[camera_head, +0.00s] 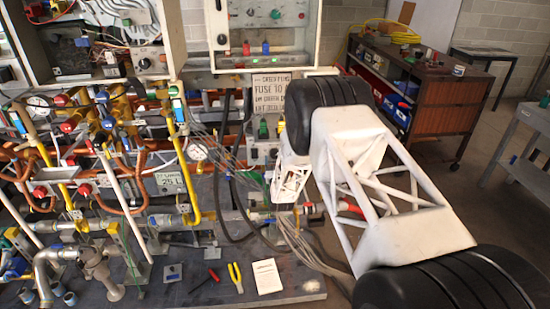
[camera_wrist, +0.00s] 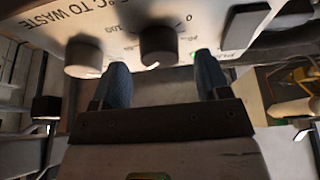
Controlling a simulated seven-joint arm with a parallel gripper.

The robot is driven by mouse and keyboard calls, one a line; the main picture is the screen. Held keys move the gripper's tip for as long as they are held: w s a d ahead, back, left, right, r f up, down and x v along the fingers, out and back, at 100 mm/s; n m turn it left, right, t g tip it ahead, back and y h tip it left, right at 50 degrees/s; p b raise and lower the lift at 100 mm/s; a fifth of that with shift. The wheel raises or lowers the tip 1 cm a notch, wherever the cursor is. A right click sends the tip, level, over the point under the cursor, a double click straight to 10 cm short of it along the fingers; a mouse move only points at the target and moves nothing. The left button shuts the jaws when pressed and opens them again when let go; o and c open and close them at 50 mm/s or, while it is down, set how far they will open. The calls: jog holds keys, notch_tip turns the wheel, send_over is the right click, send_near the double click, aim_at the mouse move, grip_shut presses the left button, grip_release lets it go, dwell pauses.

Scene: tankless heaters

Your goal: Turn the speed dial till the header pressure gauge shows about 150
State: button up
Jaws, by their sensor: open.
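In the wrist view a dark round dial (camera_wrist: 158,42) with a scale marked 0 and 100 sits on a pale panel (camera_wrist: 110,18). My gripper (camera_wrist: 163,76) is open, its two blue fingers pointing at the panel on either side below this dial; I cannot tell whether they touch it. A second round knob (camera_wrist: 84,56) is to the left. No speed label is readable. In the head view my gripper is largely hidden behind my arm, beside a small grey control box (camera_head: 258,153). A round white gauge (camera_head: 197,151) is left of it; its reading and label are too small to read.
Another round gauge (camera_head: 39,103) is among the dense pipes at left. A grey display box (camera_head: 170,180) shows about 25.1. Pliers (camera_head: 235,277) and a paper sheet (camera_head: 267,276) lie on the bench. In the wrist view a dark rectangular part (camera_wrist: 246,25) is right of the dial.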

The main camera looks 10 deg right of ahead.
jog(key=shift+x, duration=1.05)
jog(key=c, duration=0.9)
